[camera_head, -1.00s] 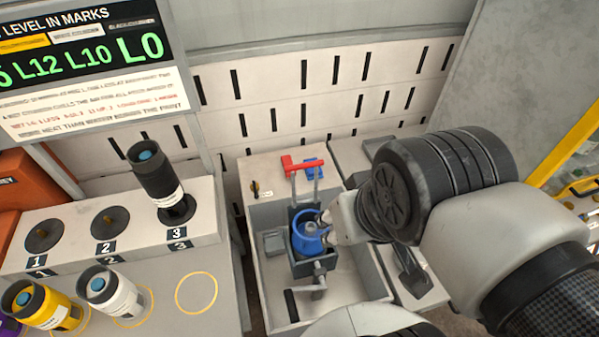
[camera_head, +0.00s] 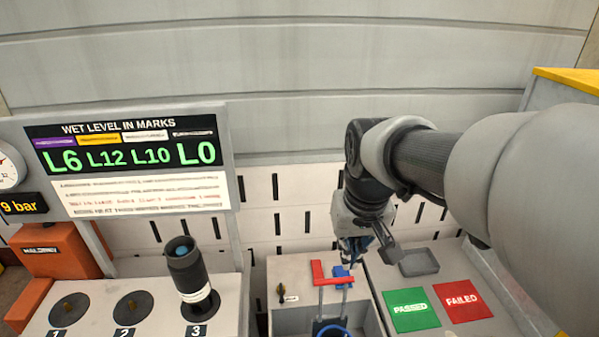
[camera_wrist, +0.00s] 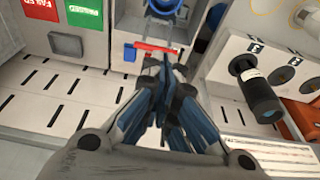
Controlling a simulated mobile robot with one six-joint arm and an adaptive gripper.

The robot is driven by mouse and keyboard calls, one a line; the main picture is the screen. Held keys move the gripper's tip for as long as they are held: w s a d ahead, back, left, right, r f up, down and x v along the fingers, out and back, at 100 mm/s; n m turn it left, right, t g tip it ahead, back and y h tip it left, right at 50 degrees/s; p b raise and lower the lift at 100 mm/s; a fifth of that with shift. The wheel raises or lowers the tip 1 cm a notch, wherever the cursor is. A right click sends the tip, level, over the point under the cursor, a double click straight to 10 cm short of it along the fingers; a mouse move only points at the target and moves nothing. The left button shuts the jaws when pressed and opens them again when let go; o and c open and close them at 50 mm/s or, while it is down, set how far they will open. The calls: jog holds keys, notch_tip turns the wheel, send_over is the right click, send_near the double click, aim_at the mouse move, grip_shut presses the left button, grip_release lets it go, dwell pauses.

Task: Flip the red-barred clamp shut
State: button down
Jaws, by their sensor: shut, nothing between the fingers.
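The clamp's red bar (camera_head: 332,281) is joined to two grey rods that run toward the blue round part (camera_head: 331,331) in the box, cut off by the lower edge in the head view. A small blue block (camera_head: 342,271) sits just behind the bar. My gripper (camera_head: 354,262) is shut and empty, close behind and slightly right of the bar. In the wrist view the red bar (camera_wrist: 146,46) crosses just ahead of my blue fingertips (camera_wrist: 166,66), and part of the blue round part (camera_wrist: 165,5) shows at the top. I cannot tell whether the fingers touch the bar.
A slotted pale wall stands behind. A black cylinder (camera_head: 190,275) stands at mark 3 on the left bench. Green PASSED (camera_head: 410,309) and red FAILED (camera_head: 463,301) pads and a grey tray (camera_head: 419,262) lie to the right. A small dark switch (camera_head: 281,293) is left of the bar.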

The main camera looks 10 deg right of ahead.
jog(key=w+f+g+p, duration=0.1)
jog(key=w+f, duration=0.3)
jog(key=w, duration=0.3)
jog(key=w+f+g+p, duration=0.1)
jog(key=w+f+p, duration=0.1)
jog(key=w+f, duration=0.3)
jog(key=w, duration=0.3)
jog(key=shift+d, duration=0.15)
jog(key=s+f+b, duration=0.2)
jog(key=s+f, duration=0.1)
jog(key=f, duration=0.5)
jog(key=shift+s+f, duration=0.15)
jog(key=shift+f, duration=0.25)
jog(key=shift+s+b, duration=0.2)
jog(key=shift+b, duration=0.2)
